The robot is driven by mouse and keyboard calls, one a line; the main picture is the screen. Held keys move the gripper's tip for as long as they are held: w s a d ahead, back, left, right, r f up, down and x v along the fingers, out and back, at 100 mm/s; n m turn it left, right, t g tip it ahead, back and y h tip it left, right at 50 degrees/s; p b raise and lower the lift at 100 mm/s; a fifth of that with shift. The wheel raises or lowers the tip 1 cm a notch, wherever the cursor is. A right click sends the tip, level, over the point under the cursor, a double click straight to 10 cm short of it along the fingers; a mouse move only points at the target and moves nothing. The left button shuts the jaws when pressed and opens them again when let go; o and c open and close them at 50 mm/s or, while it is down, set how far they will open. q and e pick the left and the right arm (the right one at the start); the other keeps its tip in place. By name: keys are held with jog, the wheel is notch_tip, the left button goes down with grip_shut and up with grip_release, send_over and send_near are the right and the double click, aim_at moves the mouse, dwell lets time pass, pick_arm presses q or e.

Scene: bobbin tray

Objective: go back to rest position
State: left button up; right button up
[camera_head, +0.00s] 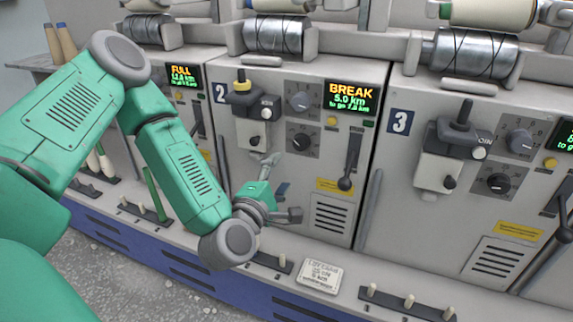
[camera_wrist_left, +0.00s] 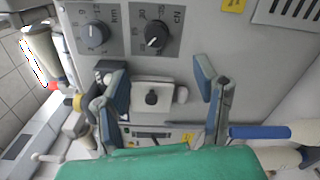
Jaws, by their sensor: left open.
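My green left arm reaches in from the left in the head view. Its left gripper (camera_head: 281,190) is in front of the lower panel of machine unit 2 (camera_head: 290,75), above the front ledge. In the left wrist view the gripper (camera_wrist_left: 158,72) has its two blue-grey fingers spread apart. Nothing is held between them. A pale block with a black knob (camera_wrist_left: 152,97) shows behind the gap, on the panel. I cannot tell how far the fingers are from the panel. My right gripper is in neither view.
Levers and knobs stick out of the panels, including a black lever (camera_head: 349,160) right of the gripper. A white card (camera_head: 319,277) and peg holders lie on the ledge. Floor shows lower left.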

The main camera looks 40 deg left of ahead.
pick_arm(q)
jog(key=shift+s, duration=0.3)
jog(key=s+d+f+m+g+h+p, duration=0.55)
jog(key=s+d+f+m+g, duration=0.2)
jog(key=d+f+m, duration=0.45)
jog(key=s+a+f+m+g+y+p, duration=0.1)
jog(key=s+a+f+m+g+p, duration=0.1)
jog(key=s+m, duration=0.4)
jog(key=s+a+f+m+g+p, duration=0.1)
jog(key=s+a+f+m+g, duration=0.2)
jog(key=s, duration=1)
jog(key=a+m+g, duration=0.1)
jog(key=m+g, duration=0.2)
jog(key=g, duration=0.1)
jog(key=shift+m+y+p, duration=0.3)
jog(key=shift+y+p, duration=0.05)
jog(key=shift+s, duration=0.1)
